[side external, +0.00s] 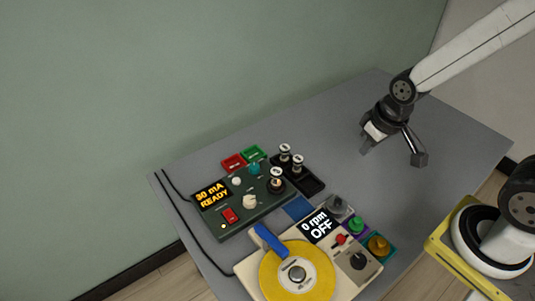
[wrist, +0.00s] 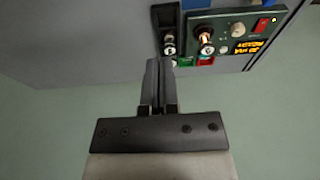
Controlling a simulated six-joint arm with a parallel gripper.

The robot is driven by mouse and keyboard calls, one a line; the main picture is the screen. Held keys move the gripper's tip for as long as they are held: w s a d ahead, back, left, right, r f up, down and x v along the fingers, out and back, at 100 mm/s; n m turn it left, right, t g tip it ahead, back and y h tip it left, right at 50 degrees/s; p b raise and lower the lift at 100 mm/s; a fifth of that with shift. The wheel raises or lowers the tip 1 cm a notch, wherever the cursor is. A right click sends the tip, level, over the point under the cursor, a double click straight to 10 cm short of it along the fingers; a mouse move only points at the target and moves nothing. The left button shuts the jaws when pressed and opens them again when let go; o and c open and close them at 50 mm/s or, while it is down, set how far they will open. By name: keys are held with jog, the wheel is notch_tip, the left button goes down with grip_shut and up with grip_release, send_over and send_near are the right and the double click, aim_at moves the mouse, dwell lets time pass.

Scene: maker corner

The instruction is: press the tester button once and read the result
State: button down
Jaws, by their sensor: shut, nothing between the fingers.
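The tester is a dark green box (side external: 262,205) with an amber display (side external: 211,194) reading "30 mA READY". On its top are a red rocker switch (side external: 230,215), a large white knob (side external: 250,202), a small white knob (side external: 237,181) and a teal round cap (side external: 254,168), which looks like a button. A numbered cylinder (side external: 277,177) stands on the tester; it glows orange in the wrist view (wrist: 206,38). My gripper (side external: 366,149) is shut and empty, above the grey table, to the right of the tester and apart from it. Its fingers also show in the wrist view (wrist: 159,64).
A black tray (side external: 311,186) with two numbered cylinders, a red bin (side external: 233,162) and a green bin (side external: 253,152) adjoin the tester. In front is a beige machine (side external: 361,282) with a yellow disc (side external: 318,272), reading "0 rpm OFF". The table's (side external: 440,145) right side is clear.

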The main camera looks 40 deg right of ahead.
jog(key=shift+w, duration=0.1)
dwell(0.6)
jog(key=m+t+y, duration=0.2)
jog(key=m+t, duration=0.4)
jog(key=m, duration=1.9)
send_over(239, 181)
notch_tip(239, 181, down, 11)
jog(key=shift+a, duration=0.1)
jog(key=shift+f, duration=0.1)
jog(key=shift+f, duration=4.25)
